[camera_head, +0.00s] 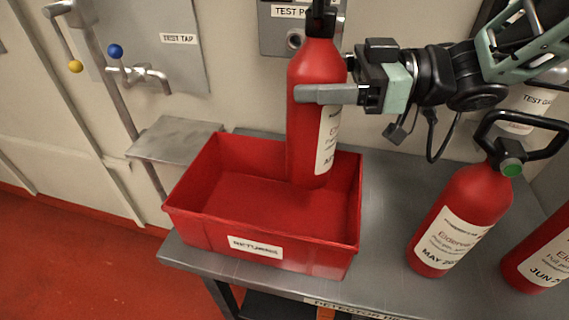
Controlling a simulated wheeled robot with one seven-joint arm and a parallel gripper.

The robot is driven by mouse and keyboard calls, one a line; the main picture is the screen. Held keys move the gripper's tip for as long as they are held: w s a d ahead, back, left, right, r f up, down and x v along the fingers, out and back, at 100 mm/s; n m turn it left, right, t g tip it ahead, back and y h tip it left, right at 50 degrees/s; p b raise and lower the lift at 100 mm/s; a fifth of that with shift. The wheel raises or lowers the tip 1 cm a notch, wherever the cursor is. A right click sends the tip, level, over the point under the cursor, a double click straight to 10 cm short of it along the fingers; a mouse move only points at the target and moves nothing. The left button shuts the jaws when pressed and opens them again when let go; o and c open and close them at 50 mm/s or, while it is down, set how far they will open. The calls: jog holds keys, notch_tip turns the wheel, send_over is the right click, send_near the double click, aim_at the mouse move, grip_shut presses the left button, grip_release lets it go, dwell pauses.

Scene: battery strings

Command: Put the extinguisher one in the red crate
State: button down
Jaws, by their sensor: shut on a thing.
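A red extinguisher (311,150) with a white label hangs upright in my gripper (325,93), which is shut around its upper body. Its lower end is over the right rear part of the red crate (308,258), below the rim line in the picture. I cannot tell whether its base touches the crate floor. The crate has a white label on its front and stands on the grey bench. The crate floor that shows is empty. The extinguisher's top is partly cut off by the picture's upper edge.
A red extinguisher marked MAY (461,215) stands on the bench (385,215) right of the crate. Another marked JUN (542,255) is at the right edge. A small grey shelf (175,138), pipe and test tap (140,76) are behind left.

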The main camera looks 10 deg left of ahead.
aim_at(312, 137)
jog(key=shift+f, duration=5)
jog(key=shift+c, duration=1)
grip_release()
jog(key=shift+f, duration=0.1)
jog(key=w+d+b, duration=0.1)
jog(key=d, duration=1.1)
jog(key=shift+w+r+b, duration=0.15)
jog(key=shift+r+b, duration=0.15)
jog(key=shift+r, duration=0.1)
jog(key=shift+r, duration=0.1)
